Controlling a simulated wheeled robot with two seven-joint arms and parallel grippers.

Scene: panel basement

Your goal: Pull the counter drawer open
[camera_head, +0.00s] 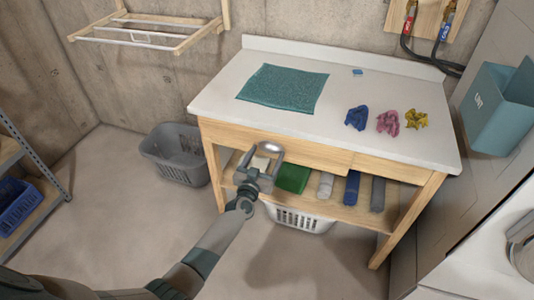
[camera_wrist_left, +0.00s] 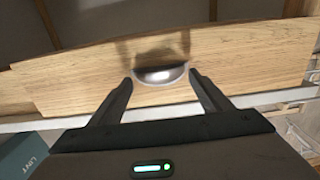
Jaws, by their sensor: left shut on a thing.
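The counter (camera_head: 430,140) has a white top and a light wooden frame. Its wooden drawer front (camera_head: 315,155) faces me under the top and carries a silvery cup handle (camera_head: 270,146). In the left wrist view the drawer front (camera_wrist_left: 230,75) spans the picture, with the handle (camera_wrist_left: 162,77) near the middle. My left gripper (camera_head: 265,157) is at the handle. Its fingers (camera_wrist_left: 162,84) lie on either side of the handle, shut on it. I cannot tell for sure whether the drawer stands slightly out. My right gripper is not in view.
A teal mat (camera_head: 283,88) and blue, pink and yellow cloths (camera_head: 388,122) lie on the counter. The lower shelf holds a green item (camera_head: 292,177) and rolls. A white basket (camera_head: 300,220) stands below; a grey basket (camera_head: 175,155) stands left. Floor before the counter is clear.

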